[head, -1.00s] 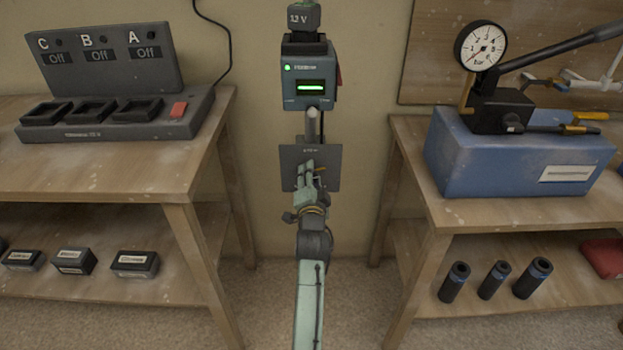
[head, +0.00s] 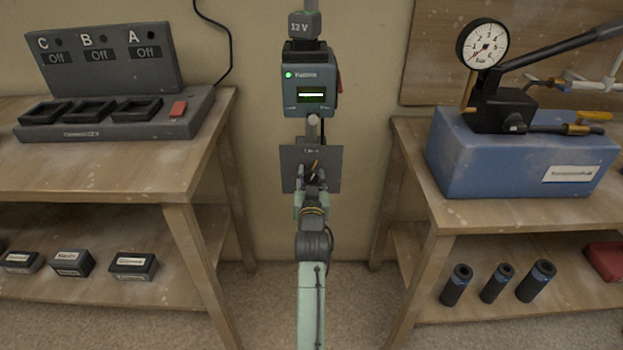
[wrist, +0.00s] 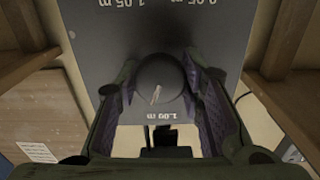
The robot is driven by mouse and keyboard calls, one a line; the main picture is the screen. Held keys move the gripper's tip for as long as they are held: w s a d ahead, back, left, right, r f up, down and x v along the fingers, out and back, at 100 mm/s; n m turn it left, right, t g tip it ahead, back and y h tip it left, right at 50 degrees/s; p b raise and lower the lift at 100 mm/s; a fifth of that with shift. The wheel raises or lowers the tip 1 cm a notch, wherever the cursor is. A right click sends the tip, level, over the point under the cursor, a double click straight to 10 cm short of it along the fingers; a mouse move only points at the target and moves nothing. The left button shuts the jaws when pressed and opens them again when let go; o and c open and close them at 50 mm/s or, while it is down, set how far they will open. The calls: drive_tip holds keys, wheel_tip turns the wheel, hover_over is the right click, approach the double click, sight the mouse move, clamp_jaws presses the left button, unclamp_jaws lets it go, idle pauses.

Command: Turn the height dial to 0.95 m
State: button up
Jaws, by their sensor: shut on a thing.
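The height dial (wrist: 158,80) is a round dark knob on a dark grey plate (wrist: 100,50). A pale mark on the knob lies on its lower part in the wrist view, slightly slanted, on the side of the label "1.00 m" (wrist: 164,116). A "1.05 m" label (wrist: 135,4) and one seeming to read "0.95 m" (wrist: 200,4) are cut by the top edge. My gripper (wrist: 159,88) is shut on the dial, one finger each side. In the head view my gripper (head: 313,180) covers much of the dial on the plate (head: 331,157).
Above the plate is a grey-green unit (head: 308,80) with a lit green light and display, topped by a "12 V" block (head: 304,25). A charger-like console (head: 110,120) stands on the left bench. A blue press with a gauge (head: 520,150) stands on the right bench.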

drive_tip(key=n, duration=0.4)
drive_tip(key=shift+n, duration=0.3)
drive_tip(key=n+b, duration=0.1)
drive_tip(key=n, duration=0.2)
drive_tip(key=shift+n, duration=0.3)
drive_tip(key=n, duration=0.4)
drive_tip(key=shift+a+f, duration=0.1)
drive_tip(key=n+b, duration=0.1)
drive_tip(key=n, duration=0.4)
drive_tip(key=n+b, duration=0.1)
drive_tip(key=n, duration=0.2)
drive_tip(key=shift+f+n, duration=0.1)
drive_tip(key=shift+n, duration=0.2)
drive_tip(key=n+b, duration=0.1)
drive_tip(key=n, duration=0.3)
drive_tip(key=shift+n, duration=0.3)
drive_tip(key=n+b, duration=0.2)
drive_tip(key=n, duration=0.2)
drive_tip(key=shift+f+n, duration=0.1)
drive_tip(key=shift+n, duration=0.2)
drive_tip(key=shift+n+b, duration=0.8)
drive_tip(key=shift+n, duration=1.3)
